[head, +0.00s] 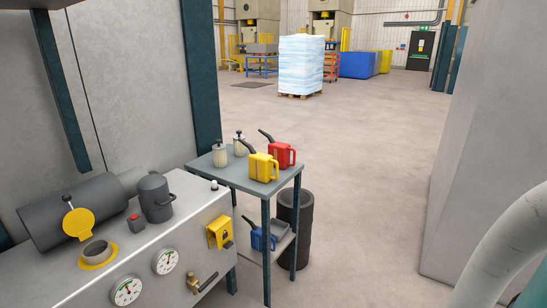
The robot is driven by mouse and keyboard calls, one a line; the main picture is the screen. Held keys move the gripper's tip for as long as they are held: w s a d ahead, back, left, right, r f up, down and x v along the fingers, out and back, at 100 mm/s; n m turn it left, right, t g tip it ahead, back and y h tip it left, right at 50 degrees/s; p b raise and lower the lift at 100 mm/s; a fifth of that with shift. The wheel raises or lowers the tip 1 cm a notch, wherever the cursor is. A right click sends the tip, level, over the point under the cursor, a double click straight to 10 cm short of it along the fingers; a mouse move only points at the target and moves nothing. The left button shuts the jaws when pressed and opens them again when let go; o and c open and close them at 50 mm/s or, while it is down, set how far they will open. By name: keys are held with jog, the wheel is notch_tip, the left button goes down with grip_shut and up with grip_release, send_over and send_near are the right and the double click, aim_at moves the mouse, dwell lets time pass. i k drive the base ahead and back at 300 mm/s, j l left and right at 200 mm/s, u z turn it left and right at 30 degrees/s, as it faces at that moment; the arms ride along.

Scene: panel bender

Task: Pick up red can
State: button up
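The red can (283,155) has a dark spout and stands upright at the far right corner of a grey side table (226,170). A yellow can (262,168) of the same shape stands just in front of it and hides part of its left side. The red can's handle faces right. My gripper is not in view, and nothing is seen touching the red can.
Two small pump bottles (220,155) stand on the table's left part. A blue can (260,238) is on the lower shelf, beside a dark bin (296,215). A machine with gauges (165,260) fills the front left. Open floor (360,170) lies right of the table.

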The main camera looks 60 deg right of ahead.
aim_at(280, 152)
jog(key=l, duration=1.5)
jog(key=i+l, duration=0.1)
jog(key=l, duration=1.35)
jog(key=i+l, duration=0.1)
jog(key=l, duration=1.4)
